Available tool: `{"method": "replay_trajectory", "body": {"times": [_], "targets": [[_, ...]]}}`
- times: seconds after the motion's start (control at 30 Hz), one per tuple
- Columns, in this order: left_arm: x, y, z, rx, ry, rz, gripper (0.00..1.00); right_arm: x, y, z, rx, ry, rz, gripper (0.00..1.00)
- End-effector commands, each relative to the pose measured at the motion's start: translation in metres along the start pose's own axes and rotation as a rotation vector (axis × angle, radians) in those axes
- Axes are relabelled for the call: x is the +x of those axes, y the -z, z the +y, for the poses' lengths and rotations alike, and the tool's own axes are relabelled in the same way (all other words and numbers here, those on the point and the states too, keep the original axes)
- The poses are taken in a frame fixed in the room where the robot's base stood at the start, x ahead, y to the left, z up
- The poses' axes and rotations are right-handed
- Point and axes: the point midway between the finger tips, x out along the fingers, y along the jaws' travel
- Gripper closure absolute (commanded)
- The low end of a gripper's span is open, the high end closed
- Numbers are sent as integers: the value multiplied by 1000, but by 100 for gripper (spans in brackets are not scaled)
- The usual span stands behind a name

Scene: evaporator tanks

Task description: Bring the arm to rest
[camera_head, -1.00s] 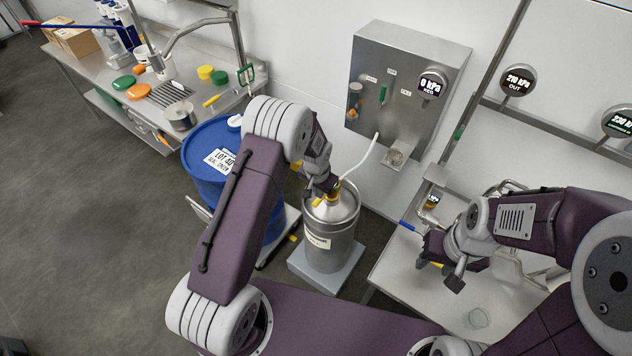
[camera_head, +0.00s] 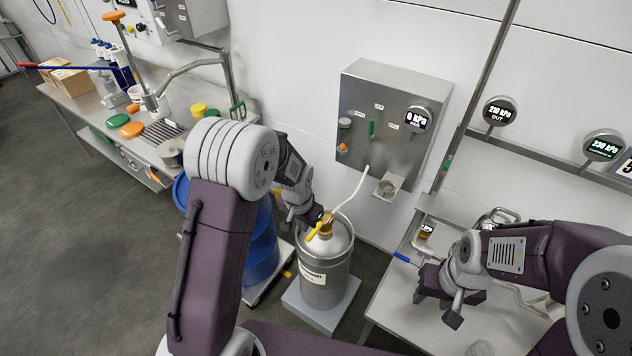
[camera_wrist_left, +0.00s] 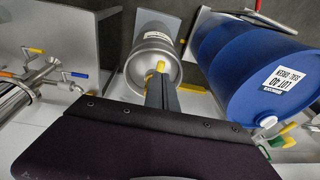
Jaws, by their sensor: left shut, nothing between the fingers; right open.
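My left arm (camera_head: 225,220) reaches from the left over the blue drum toward the steel keg (camera_head: 327,275). My left gripper (camera_head: 312,218) is shut and empty, close by the yellow handle (camera_head: 318,229) of the coupler on the keg's top. I cannot tell whether it touches the handle. In the left wrist view, the dark fingers (camera_wrist_left: 161,88) point at the keg (camera_wrist_left: 152,45), with the yellow handle (camera_wrist_left: 160,66) at their tips. My right gripper (camera_head: 432,288) is open over the steel table on the right; its fingertips are partly hidden.
The keg stands on a grey platform (camera_head: 318,312). A blue drum (camera_head: 262,255) is partly behind my left arm. A wall panel (camera_head: 390,125) has a white hose (camera_head: 358,192) running to the keg. A bench (camera_head: 95,125) stands at the back left. The floor at left is clear.

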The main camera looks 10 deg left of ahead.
Motion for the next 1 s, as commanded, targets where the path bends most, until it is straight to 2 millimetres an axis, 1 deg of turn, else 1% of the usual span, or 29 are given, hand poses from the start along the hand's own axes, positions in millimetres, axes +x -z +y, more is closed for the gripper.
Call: {"method": "replay_trajectory", "body": {"times": [0.1, 0.17, 0.2, 0.23, 0.27, 0.3, 0.37, 0.4, 0.5, 0.6, 0.67, 1.0], "targets": [[0, 0, 0, -1, 0, 0, 100, 0, 0, 0, 0, 0, 0, 56], [-7, 5, -4, -7, 6, 20, 100, 0, 0, 0, 0, 0, 0, 56], [-21, 12, -9, -15, 16, 53, 100, 0, 0, 0, 0, 0, 0, 56], [-33, 13, -12, -23, 22, 75, 100, 0, 0, 0, 0, 0, 0, 56], [-46, 8, -14, -33, 27, 90, 100, 0, 0, 0, 0, 0, 0, 56], [-63, -6, -14, -57, 27, 97, 100, 0, 0, 0, 0, 0, 0, 56], [-81, -38, -10, -110, 21, 88, 100, 0, 0, 0, 0, 0, 0, 56], [-88, -62, -4, -155, 12, 70, 100, 0, 0, 0, 0, 0, 0, 56], [-92, -118, 13, -256, -13, 0, 100, 0, 0, 0, 0, 0, 0, 56], [-86, -148, 24, -314, -30, -70, 100, 0, 0, 0, 0, 0, 0, 56], [-85, -155, 27, -344, -34, -91, 100, 0, 0, 0, 0, 0, 0, 56], [-85, -152, 26, -357, -33, -88, 100, 0, 0, 0, 0, 0, 0, 56]]}}
